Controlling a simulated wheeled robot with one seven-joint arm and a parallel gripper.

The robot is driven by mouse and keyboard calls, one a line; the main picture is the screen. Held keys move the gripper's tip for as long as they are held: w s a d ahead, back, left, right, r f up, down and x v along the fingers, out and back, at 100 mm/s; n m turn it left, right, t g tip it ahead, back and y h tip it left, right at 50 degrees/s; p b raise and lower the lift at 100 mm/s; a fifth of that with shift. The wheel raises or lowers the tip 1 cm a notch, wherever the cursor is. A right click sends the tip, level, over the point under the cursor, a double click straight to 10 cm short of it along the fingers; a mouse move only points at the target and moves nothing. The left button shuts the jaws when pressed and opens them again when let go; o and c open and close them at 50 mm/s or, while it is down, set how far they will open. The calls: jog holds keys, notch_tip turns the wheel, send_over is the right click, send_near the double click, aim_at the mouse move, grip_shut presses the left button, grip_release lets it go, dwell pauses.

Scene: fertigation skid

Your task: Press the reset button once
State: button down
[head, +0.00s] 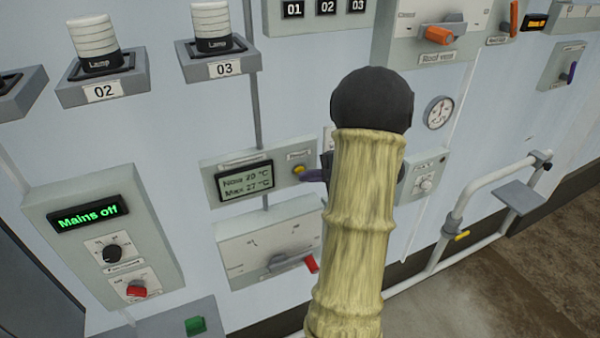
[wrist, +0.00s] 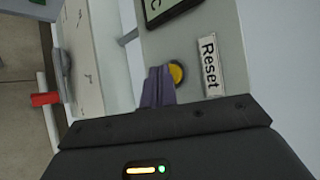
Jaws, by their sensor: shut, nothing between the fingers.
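The reset button is a round yellow button (head: 299,170) on the right of a grey box with a small display (head: 246,182) reading "Now 20 °C, Max 27 °C". In the wrist view the yellow button (wrist: 177,74) sits beside a label (wrist: 210,64) reading "Reset". My gripper (head: 312,175) has purple fingers and is shut and empty. Its fingertips (wrist: 160,80) are right by the button and overlap part of it in the wrist view. I cannot tell whether they touch it. My arm hides the box's right end in the head view.
Below the box is a panel with a red-tipped lever (head: 312,264). A "Mains off" panel (head: 87,214) with knobs is at left. Lamps 02 (head: 95,45) and 03 (head: 212,28) are above. A gauge (head: 438,112) and white pipes (head: 446,235) are at right.

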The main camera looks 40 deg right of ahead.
jog(key=shift+w+d+b, duration=0.1)
jog(key=shift+w+b, duration=0.2)
jog(key=shift+w, duration=0.1)
dwell(0.6)
jog(key=shift+s, duration=0.1)
jog(key=shift+s+a+b, duration=0.2)
jog(key=shift+s+b, duration=0.4)
jog(key=shift+s, duration=0.1)
jog(key=s+b, duration=0.1)
jog(key=s, duration=0.1)
jog(key=s+a+b, duration=0.1)
jog(key=s, duration=0.2)
dwell(0.6)
jog(key=shift+w, duration=0.1)
dwell(0.5)
